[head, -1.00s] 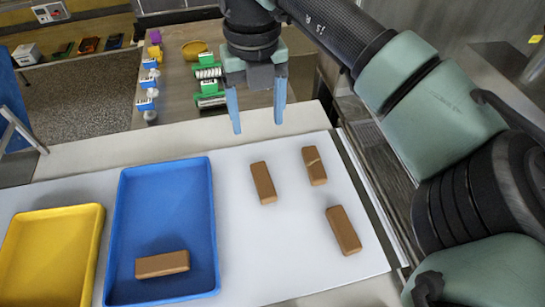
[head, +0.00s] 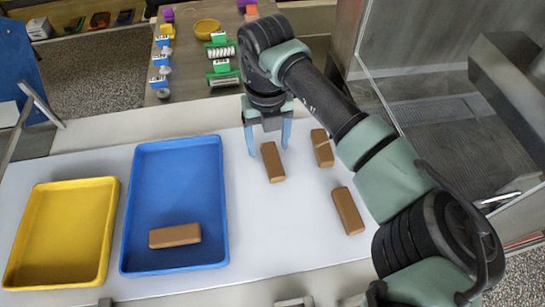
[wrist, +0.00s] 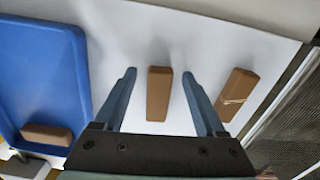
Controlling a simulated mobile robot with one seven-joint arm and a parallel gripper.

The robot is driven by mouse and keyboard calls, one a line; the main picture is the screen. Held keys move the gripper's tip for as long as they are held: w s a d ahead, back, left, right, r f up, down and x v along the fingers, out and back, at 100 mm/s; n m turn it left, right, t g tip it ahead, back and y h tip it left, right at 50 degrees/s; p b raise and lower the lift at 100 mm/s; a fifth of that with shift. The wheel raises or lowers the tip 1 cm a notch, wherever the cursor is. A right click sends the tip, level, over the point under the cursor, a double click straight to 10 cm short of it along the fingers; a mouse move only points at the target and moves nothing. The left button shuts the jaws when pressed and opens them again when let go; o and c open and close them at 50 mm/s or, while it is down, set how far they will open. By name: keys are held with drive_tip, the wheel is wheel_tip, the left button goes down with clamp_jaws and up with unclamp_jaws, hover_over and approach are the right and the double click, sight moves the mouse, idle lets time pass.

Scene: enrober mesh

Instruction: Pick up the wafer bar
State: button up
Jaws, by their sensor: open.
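Brown wafer bars lie on the white surface to the right of the blue tray. The left bar (head: 273,163) is below my gripper (head: 269,148); in the wrist view this bar (wrist: 158,92) shows between the two blue fingers, apart from both. My gripper is open and empty. A second bar with a pale line across it (head: 322,149) lies to the right, and it also shows in the wrist view (wrist: 237,96). A third bar (head: 346,210) lies nearer the front right. Another bar (head: 175,236) lies in the blue tray (head: 180,165).
A yellow tray (head: 62,190), empty, is left of the blue tray. Behind the white surface, a table holds green-based items (head: 222,65), a yellow bowl (head: 207,28) and small labelled things. A metal frame and panel stand at the right. White surface in front of the bars is clear.

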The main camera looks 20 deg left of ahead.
drive_tip(key=c, duration=1.1)
